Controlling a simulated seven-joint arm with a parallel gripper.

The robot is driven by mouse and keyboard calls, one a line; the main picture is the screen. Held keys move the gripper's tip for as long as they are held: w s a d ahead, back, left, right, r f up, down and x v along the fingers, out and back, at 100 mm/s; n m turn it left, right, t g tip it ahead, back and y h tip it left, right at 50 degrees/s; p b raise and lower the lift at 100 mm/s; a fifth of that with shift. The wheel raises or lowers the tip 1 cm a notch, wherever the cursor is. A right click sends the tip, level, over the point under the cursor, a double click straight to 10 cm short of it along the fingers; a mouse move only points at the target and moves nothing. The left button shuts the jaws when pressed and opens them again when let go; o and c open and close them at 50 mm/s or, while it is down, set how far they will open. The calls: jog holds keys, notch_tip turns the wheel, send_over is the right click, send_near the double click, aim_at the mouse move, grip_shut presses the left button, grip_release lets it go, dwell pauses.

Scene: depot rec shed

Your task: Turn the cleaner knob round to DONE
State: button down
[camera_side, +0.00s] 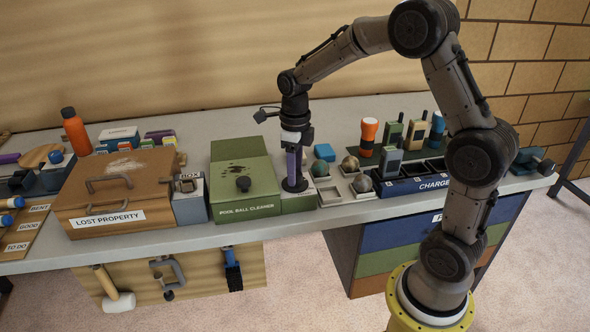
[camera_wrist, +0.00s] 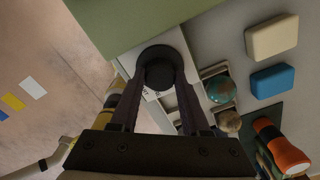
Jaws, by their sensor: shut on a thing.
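The green pool ball cleaner (camera_side: 246,190) stands on the bench in the side view, with a black knob on its lid. A lower section (camera_side: 298,202) joins its right side, and my gripper (camera_side: 294,183) reaches straight down onto it. In the wrist view the round black cleaner knob (camera_wrist: 160,68) sits on a pale plate (camera_wrist: 137,63). My gripper (camera_wrist: 159,78) is shut on this knob, one finger on each side. Small dark marks show on the plate, but I cannot read them. The knob's pointer and the word DONE cannot be made out.
Small trays with balls (camera_side: 350,164) stand just right of the cleaner, beside a blue block (camera_side: 324,152). A charger rack (camera_side: 413,182) with radios is further right. A grey box (camera_side: 188,203) and the lost property box (camera_side: 124,180) stand left.

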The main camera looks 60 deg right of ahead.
jog(key=shift+w+r+m, duration=0.1)
jog(key=shift+r+m, duration=0.1)
jog(key=shift+m, duration=1)
jog(key=shift+c, duration=1.9)
grip_release()
jog(key=shift+f, duration=0.1)
notch_tip(320, 180, up, 14)
jog(key=shift+f, duration=0.1)
